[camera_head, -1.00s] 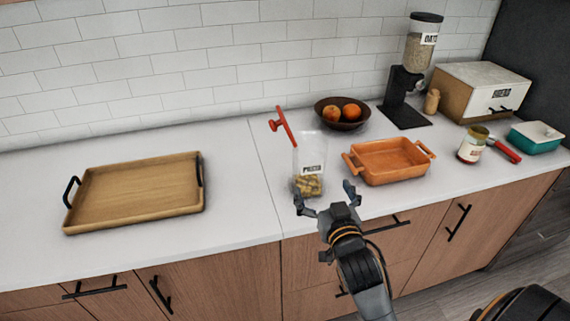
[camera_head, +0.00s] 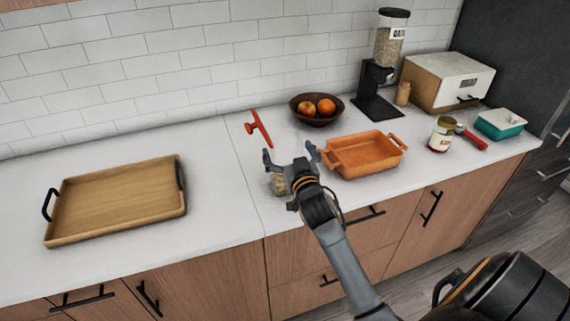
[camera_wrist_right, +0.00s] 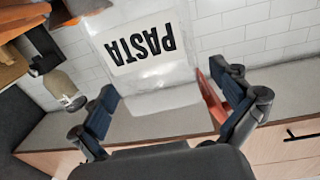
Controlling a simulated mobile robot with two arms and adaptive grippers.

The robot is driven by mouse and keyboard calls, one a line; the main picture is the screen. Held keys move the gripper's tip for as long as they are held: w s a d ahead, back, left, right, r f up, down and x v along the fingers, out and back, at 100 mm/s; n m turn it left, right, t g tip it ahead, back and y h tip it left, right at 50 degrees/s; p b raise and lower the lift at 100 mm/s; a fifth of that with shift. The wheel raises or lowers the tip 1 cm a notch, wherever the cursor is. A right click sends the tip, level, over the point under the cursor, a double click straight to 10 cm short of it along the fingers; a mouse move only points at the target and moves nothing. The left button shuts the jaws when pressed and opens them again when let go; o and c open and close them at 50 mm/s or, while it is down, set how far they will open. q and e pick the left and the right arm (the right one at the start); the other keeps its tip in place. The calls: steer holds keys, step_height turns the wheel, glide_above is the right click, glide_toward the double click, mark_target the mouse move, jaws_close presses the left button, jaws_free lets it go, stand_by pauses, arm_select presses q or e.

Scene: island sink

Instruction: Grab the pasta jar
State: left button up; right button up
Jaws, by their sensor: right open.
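The pasta jar (camera_head: 279,186) is clear, with pasta at its bottom, and stands on the white counter. In the head view my right gripper hides most of it. In the right wrist view the jar (camera_wrist_right: 147,60) shows large and upside down, with its PASTA label facing the camera. My right gripper (camera_head: 290,157) is open, its fingers spread at the jar. In the wrist view the fingers (camera_wrist_right: 168,98) are on either side of the jar's picture; I cannot tell whether they touch it. My left gripper is not in view.
An orange baking dish (camera_head: 364,157) stands close right of the gripper. A red tool (camera_head: 259,129) and a fruit bowl (camera_head: 317,119) are behind. A wooden tray (camera_head: 117,202) lies left, with bare counter between. A sauce jar (camera_head: 441,134) stands farther right.

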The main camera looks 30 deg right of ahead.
steer(key=shift+x, duration=1.1)
steer(key=c, duration=1.7)
steer(key=shift+r, duration=0.1)
steer(key=shift+c, duration=0.8)
